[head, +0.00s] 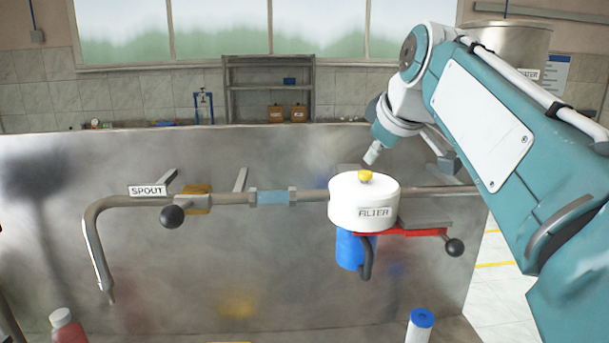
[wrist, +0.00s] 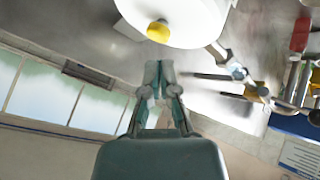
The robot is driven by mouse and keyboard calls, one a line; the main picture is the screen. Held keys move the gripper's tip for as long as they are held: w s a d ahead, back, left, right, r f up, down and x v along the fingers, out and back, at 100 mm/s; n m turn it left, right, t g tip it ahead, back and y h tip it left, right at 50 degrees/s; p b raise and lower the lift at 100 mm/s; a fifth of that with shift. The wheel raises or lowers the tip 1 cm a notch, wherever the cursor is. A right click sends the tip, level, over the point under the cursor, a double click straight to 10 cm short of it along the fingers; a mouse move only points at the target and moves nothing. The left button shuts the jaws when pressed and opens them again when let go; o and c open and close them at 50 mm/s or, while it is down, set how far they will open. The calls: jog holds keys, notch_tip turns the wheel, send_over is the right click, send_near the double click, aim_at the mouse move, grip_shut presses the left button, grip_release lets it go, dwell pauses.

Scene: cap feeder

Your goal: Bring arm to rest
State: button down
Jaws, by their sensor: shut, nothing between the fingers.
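My gripper (head: 373,155) hangs from my teal and white arm, just above and slightly right of the yellow knob (head: 365,176) on the white filter housing (head: 348,203). In the wrist view, my gripper's fingers (wrist: 159,70) are together with nothing between them. The yellow knob (wrist: 158,32) and the white filter lid (wrist: 195,22) show beyond the fingertips, apart from them.
A metal pipe (head: 230,199) runs across the steel panel (head: 200,260) to a spout at left, with black-knobbed levers (head: 172,216). A red bracket and blue bowl (head: 350,250) are under the filter.

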jog(key=s+f+m+g, duration=0.1)
jog(key=s+f+m, duration=0.3)
jog(key=s+f, duration=0.7)
jog(key=s+f+m+g+h, duration=0.1)
jog(key=s+f+m, duration=0.4)
jog(key=s+f, duration=0.7)
notch_tip(320, 180, down, 6)
jog(key=shift+s+r+g, duration=0.1)
jog(key=shift+s+g, duration=0.15)
jog(key=shift+g, duration=0.15)
jog(key=shift+a, duration=0.1)
